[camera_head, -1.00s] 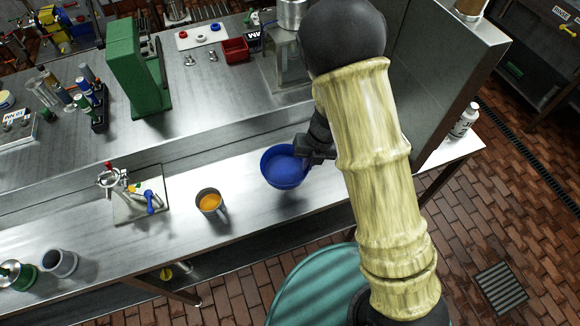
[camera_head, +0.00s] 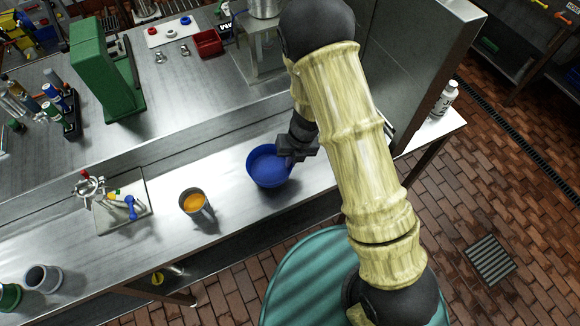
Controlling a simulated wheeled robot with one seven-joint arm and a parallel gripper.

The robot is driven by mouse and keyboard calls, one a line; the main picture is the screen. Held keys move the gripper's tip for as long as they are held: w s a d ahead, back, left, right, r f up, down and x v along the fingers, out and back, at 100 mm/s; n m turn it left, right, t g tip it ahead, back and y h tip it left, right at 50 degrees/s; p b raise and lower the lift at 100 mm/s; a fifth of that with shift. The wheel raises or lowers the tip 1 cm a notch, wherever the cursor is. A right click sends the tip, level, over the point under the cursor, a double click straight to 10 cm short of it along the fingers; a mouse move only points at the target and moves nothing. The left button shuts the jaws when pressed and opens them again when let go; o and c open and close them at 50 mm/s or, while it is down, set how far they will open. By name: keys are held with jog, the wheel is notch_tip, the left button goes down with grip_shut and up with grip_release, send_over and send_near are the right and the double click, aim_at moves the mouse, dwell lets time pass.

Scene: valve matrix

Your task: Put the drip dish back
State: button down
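A blue round dish (camera_head: 268,167), which I take for the drip dish, is over the metal counter's front ledge, right of the mug. It looks level, with blue inside. Whether it rests on the ledge or is held just above it I cannot tell. My gripper (camera_head: 299,150) is dark and is at the dish's right rim, seemingly touching it. The fingertips are small and partly hidden by the rim and my arm, so I cannot see whether they are closed on it.
A grey mug with orange contents (camera_head: 195,204) stands left of the dish. Further left is a plate with a small valve assembly (camera_head: 110,200). A tall metal panel (camera_head: 415,80) rises at the right, with a white bottle (camera_head: 444,98) beyond. The ledge between mug and dish is clear.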

jog(key=shift+d+x, duration=0.2)
jog(key=shift+x, duration=0.75)
jog(key=shift+d+x, duration=0.2)
jog(key=shift+x, duration=0.7)
jog(key=c, duration=1.7)
grip_release()
jog(key=shift+w, duration=0.1)
jog(key=v, duration=1.2)
jog(key=shift+a+p, duration=0.1)
jog(key=shift+p, duration=0.25)
